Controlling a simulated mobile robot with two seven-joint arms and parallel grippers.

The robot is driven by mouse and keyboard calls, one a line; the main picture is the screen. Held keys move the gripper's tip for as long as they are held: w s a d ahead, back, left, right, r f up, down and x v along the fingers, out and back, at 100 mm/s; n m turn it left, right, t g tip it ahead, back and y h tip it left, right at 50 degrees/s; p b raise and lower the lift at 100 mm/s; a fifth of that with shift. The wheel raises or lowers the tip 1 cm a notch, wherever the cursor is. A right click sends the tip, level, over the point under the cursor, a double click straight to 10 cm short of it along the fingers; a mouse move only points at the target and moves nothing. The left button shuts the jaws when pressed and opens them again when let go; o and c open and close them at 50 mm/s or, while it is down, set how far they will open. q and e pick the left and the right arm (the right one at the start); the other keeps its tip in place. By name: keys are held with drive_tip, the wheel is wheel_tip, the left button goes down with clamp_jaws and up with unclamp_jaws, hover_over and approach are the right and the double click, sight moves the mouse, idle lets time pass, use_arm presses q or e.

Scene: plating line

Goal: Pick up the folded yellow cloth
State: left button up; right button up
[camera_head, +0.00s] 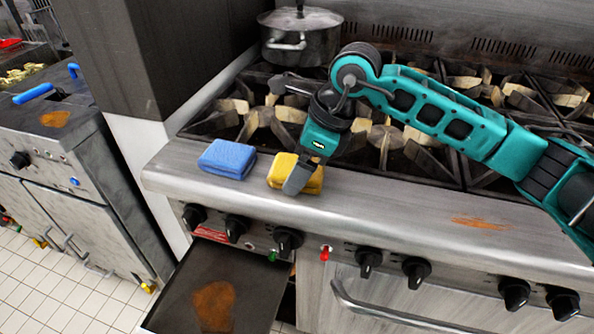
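The folded yellow cloth (281,168) lies on the steel front ledge of the stove, next to a folded blue cloth (228,159). My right gripper (298,180) points down at the yellow cloth, and a dark finger covers its middle. Parts of the cloth show on both sides of that finger. The other finger is hidden, so I cannot tell whether the fingers are open or closed on the cloth. The cloth appears to rest on the ledge. My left gripper is not in view.
Burner grates (388,135) fill the stove top behind the ledge. A lidded pot (300,38) stands at the back left. Knobs (288,240) line the front, above an open dark door or drawer (255,295). The ledge (400,205) is bare to the right, with an orange stain.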

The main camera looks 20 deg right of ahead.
drive_tip(key=shift+f+b, duration=0.25)
drive_tip(key=shift+b, duration=0.15)
idle(0.4)
drive_tip(key=c, duration=0.7)
drive_tip(key=shift+c, duration=0.2)
drive_tip(key=shift+r+p, duration=0.35)
drive_tip(key=shift+p, duration=0.1)
wheel_tip(320, 180, up, 20)
drive_tip(key=p, duration=0.1)
